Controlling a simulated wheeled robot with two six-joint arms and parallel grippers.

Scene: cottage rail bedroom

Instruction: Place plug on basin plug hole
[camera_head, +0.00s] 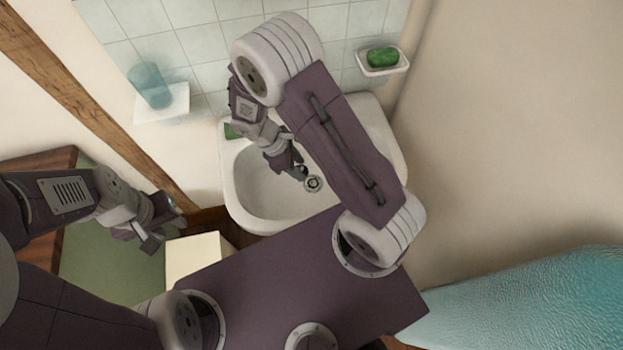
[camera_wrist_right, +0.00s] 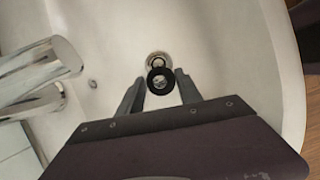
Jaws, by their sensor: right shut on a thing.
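The white basin (camera_head: 245,190) is on the wall, partly hidden behind my right arm. The plug hole (camera_head: 313,184) is a round metal ring in its floor; it also shows in the right wrist view (camera_wrist_right: 157,57). My right gripper (camera_head: 300,172) is inside the basin, beside the hole in the head view. In the wrist view, it (camera_wrist_right: 160,79) is shut on the plug (camera_wrist_right: 160,88), a black ring with a shiny centre. The plug overlaps the near edge of the hole there; its height above it is unclear. My left gripper (camera_head: 150,228) is left of the basin, its jaw gap unclear.
A chrome tap (camera_wrist_right: 38,72) stands left in the wrist view. A glass (camera_head: 151,88) stands on a white shelf (camera_head: 165,108). A green soap (camera_head: 382,57) sits in a wall dish (camera_head: 366,70). A pale box (camera_head: 194,259) is below-left of the basin.

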